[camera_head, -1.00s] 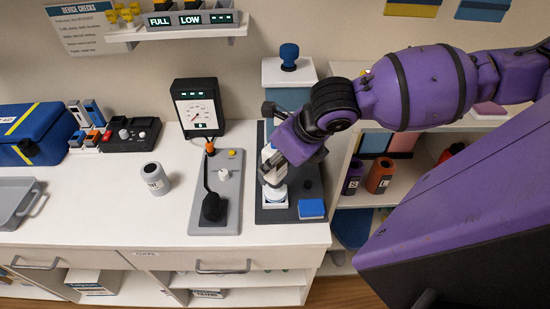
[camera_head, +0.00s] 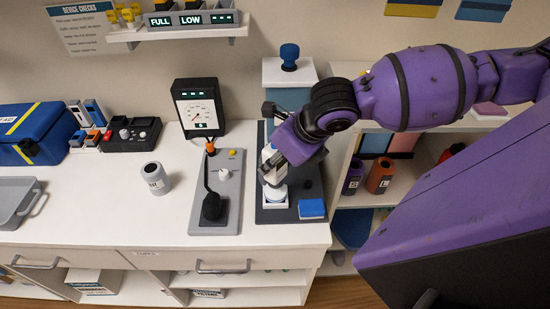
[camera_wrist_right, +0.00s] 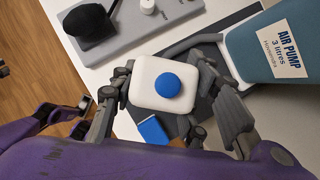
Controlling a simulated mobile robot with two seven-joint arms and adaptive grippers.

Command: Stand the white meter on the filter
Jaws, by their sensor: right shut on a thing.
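The white meter (camera_wrist_right: 147,95) is a rounded white block with a round blue knob on top in the right wrist view. My right gripper (camera_wrist_right: 163,88) is shut on it, with one finger on each side. In the head view the same gripper (camera_head: 268,178) is over the dark plate and largely hides the meter. A white piece with a pale blue ring (camera_head: 275,197), perhaps the filter, shows just below the fingers. I cannot tell whether the meter touches it. My left gripper is not in view.
A dark plate (camera_head: 262,213) carries a blue block (camera_head: 311,208). To its left is a grey board (camera_head: 228,190) with a black lever, with a black dial gauge (camera_head: 198,106) behind. An air pump (camera_wrist_right: 282,55) stands close by. A grey cup (camera_head: 156,179) stands further left.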

